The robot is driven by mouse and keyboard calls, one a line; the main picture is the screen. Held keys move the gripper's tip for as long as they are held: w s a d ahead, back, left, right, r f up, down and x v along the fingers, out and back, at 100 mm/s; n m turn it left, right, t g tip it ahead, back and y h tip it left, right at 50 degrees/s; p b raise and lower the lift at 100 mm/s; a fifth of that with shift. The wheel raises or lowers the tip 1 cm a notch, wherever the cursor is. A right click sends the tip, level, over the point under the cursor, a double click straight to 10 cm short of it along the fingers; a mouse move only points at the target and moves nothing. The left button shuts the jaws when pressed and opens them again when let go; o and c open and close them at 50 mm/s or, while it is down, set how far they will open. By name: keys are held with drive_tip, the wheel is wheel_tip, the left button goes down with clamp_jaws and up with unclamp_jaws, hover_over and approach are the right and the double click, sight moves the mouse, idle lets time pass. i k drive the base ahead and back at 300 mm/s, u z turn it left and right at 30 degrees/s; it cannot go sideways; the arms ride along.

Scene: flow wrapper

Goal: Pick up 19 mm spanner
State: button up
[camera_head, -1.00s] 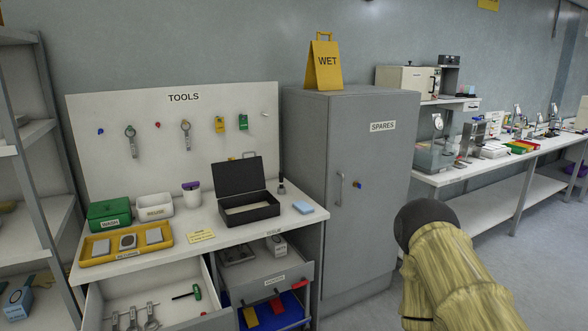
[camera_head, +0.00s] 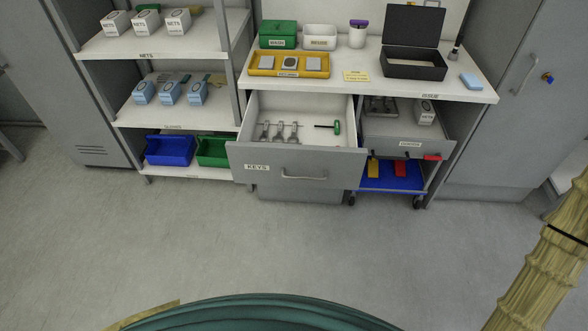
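An open drawer labelled KEYS (camera_head: 318,165) is pulled out below the workbench. Three silver spanners lie side by side in its left part: a left one (camera_head: 265,132), a middle one (camera_head: 279,132) and a right one (camera_head: 293,132). Their size marks are too small to read, so I cannot tell which is the 19 mm one. A green-handled tool (camera_head: 337,127) lies to their right in the same drawer. My gripper is out of view. Only part of my arm, in a yellowish sleeve, shows at the lower right, well apart from the drawer.
A second open drawer (camera_head: 408,151) is to the right, above a blue tray (camera_head: 390,182). The bench top (camera_head: 370,88) holds a yellow tray (camera_head: 320,70) and an open black case (camera_head: 413,68). Shelves with boxes (camera_head: 150,115) stand left. The floor (camera_head: 250,240) in front is clear.

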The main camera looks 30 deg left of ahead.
sight(281, 122)
drive_tip(key=k, duration=0.35)
drive_tip(key=u, duration=0.8)
drive_tip(key=i, duration=1.55)
drive_tip(key=z, duration=0.4)
